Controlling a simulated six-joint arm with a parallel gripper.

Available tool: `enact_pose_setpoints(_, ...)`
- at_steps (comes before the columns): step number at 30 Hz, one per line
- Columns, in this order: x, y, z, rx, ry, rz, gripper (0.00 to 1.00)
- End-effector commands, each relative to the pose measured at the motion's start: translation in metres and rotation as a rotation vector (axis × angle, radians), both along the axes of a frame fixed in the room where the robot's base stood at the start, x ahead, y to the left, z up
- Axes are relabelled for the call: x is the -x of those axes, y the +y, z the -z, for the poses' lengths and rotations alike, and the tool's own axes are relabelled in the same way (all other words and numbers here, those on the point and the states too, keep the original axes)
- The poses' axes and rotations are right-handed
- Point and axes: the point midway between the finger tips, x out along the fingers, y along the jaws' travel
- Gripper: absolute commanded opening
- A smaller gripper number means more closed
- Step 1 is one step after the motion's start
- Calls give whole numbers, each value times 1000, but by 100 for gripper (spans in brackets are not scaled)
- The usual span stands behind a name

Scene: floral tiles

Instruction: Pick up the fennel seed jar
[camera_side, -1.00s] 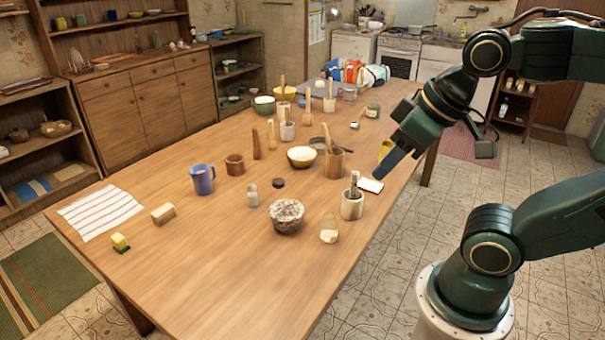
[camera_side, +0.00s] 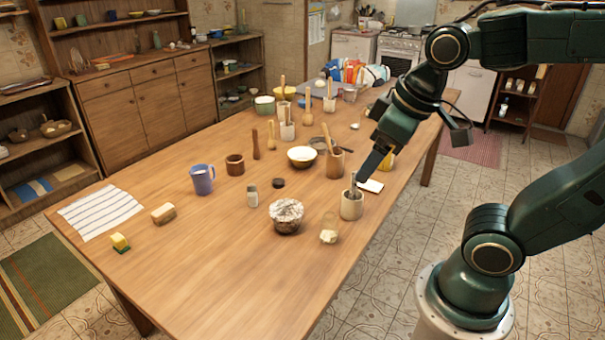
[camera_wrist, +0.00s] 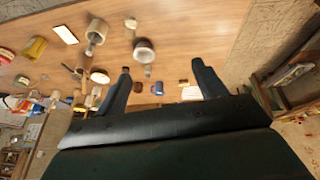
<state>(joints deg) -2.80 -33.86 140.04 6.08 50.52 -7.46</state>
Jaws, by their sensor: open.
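No label is readable, so I cannot tell for certain which container is the fennel seed jar. A small pale jar (camera_side: 252,195) stands upright mid-table, beside a dark round lid (camera_side: 278,183); it seems to show in the wrist view (camera_wrist: 148,70), between my fingers. A clear glass container with pale contents (camera_side: 329,232) is near the table's right edge; it is small in the wrist view (camera_wrist: 130,23). My gripper (camera_side: 361,182) is open and empty, near the pestle in the stone mortar (camera_side: 352,207); contact cannot be told. Its spread fingers show in the wrist view (camera_wrist: 162,70).
A blue mug (camera_side: 202,180), wooden cup (camera_side: 235,164), white bowl (camera_side: 301,157) and utensil holder (camera_side: 335,163) stand behind.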

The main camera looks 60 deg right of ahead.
Motion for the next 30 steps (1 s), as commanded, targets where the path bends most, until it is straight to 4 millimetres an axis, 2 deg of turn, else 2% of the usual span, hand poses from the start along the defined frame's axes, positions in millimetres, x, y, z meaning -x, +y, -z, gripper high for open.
enact_pose_setpoints(14, -63, -13, 34, 207, 216, -169, 71)
enact_pose_setpoints(30, -119, -16, 94, 465, 485, -402, 71)
